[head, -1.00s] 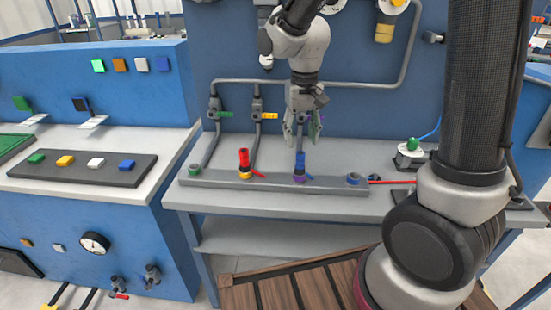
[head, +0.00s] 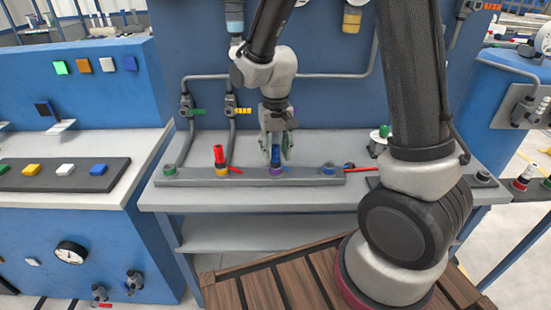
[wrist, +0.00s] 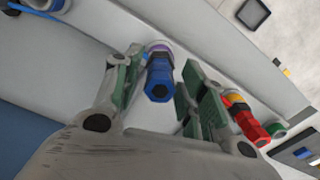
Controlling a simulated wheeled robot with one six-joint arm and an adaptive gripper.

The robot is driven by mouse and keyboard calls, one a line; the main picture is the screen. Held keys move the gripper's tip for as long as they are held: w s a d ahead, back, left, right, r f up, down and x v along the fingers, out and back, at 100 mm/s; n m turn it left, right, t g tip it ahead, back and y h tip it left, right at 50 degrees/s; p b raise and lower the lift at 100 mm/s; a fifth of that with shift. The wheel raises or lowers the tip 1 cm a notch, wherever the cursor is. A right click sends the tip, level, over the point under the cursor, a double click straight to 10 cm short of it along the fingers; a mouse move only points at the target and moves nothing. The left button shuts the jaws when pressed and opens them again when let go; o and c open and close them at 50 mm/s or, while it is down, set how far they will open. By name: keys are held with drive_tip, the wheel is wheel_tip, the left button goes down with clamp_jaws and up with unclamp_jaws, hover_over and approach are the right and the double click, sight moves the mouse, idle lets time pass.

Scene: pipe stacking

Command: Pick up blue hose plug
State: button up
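The blue hose plug (head: 276,158) stands upright in a purple-ringed socket (head: 278,170) on the grey rail (head: 250,180). My gripper (head: 277,150) is above and around the plug, pointing down, with a finger on each side. In the wrist view the blue plug (wrist: 160,78) lies between the spread green-padded fingers of my gripper (wrist: 155,92). A gap shows between the plug and the right finger; the plug is close to the left finger, and contact cannot be told.
A red plug (head: 219,156) stands in a yellow-ringed socket to the left. A green-ringed socket (head: 168,169) and a blue-ringed socket (head: 328,168) sit along the same rail. Valves and pipes (head: 187,108) are behind, near the blue back panel (head: 330,105).

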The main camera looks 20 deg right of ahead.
clamp_jaws()
drive_tip(key=shift+r, duration=0.1)
wheel_tip(320, 180, up, 10)
drive_tip(key=shift+f, duration=0.1)
idle(0.4)
wheel_tip(320, 180, up, 8)
idle(0.8)
